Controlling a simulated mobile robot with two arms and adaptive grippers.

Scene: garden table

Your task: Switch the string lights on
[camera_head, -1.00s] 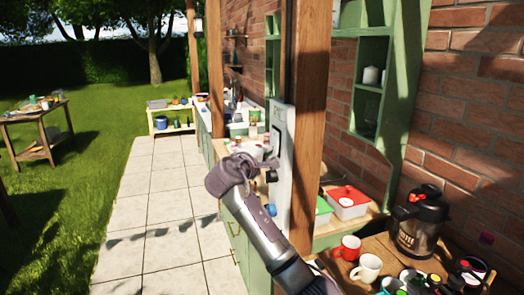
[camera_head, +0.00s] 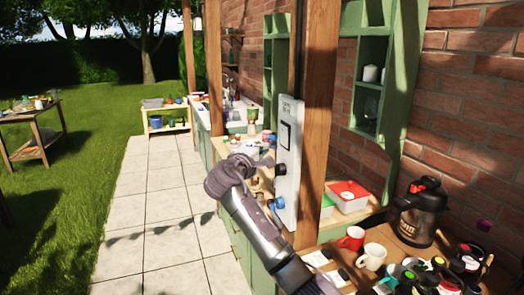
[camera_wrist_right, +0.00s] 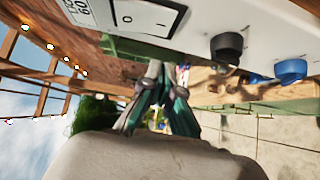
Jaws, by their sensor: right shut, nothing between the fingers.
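A white switch panel (camera_head: 290,180) is fixed to the wooden post. It carries a black-framed rocker switch (camera_head: 285,135), a black knob (camera_head: 281,169) and a blue knob (camera_head: 278,203). In the right wrist view the white rocker switch (camera_wrist_right: 148,17) shows its O and I marks; the black knob (camera_wrist_right: 227,46) and blue knob (camera_wrist_right: 290,70) stand beside it. String light bulbs (camera_wrist_right: 65,58) look bright warm yellow at the left there. My right gripper (camera_head: 264,163) is shut and empty, just left of the panel below the rocker; its fingertips (camera_wrist_right: 165,78) appear apart from it. My left gripper is out of view.
A wooden counter at lower right holds a red mug (camera_head: 352,238), a white mug (camera_head: 371,257), a black-lidded jug (camera_head: 418,212) and several jars. The post (camera_head: 316,110) stands beside the panel. The paved path (camera_head: 160,205) at left is clear.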

